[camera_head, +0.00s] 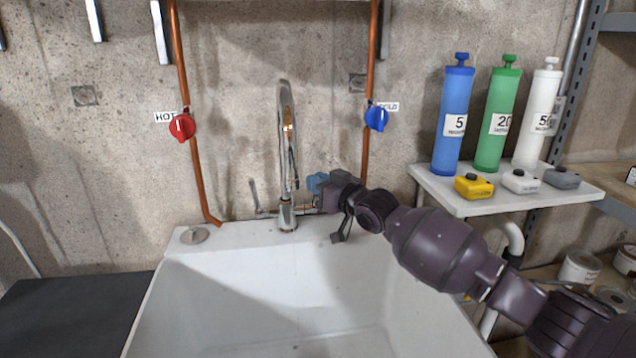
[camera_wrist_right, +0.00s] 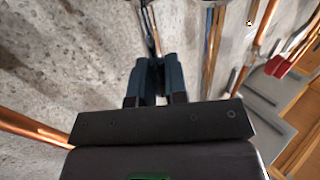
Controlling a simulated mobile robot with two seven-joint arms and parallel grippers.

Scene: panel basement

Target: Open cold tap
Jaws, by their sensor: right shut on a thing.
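A chrome faucet (camera_head: 287,215) with a tall spout stands at the back rim of the white sink. Its left lever (camera_head: 254,192) stands up, tilted slightly. My right gripper (camera_head: 314,183) is beside the faucet on its right, at the cold side, with its blue fingers shut on the right lever, the cold tap handle. The fingers mostly hide that handle. In the right wrist view the fingers (camera_wrist_right: 155,80) are close together, with a thin metal bar (camera_wrist_right: 153,32) running out between them. My left gripper is out of view.
A red HOT valve knob (camera_head: 182,127) and a blue COLD valve knob (camera_head: 377,118) sit on copper pipes on the wall. A white shelf (camera_head: 460,205) with several cylinders stands at right. The sink basin (camera_head: 270,300) is empty.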

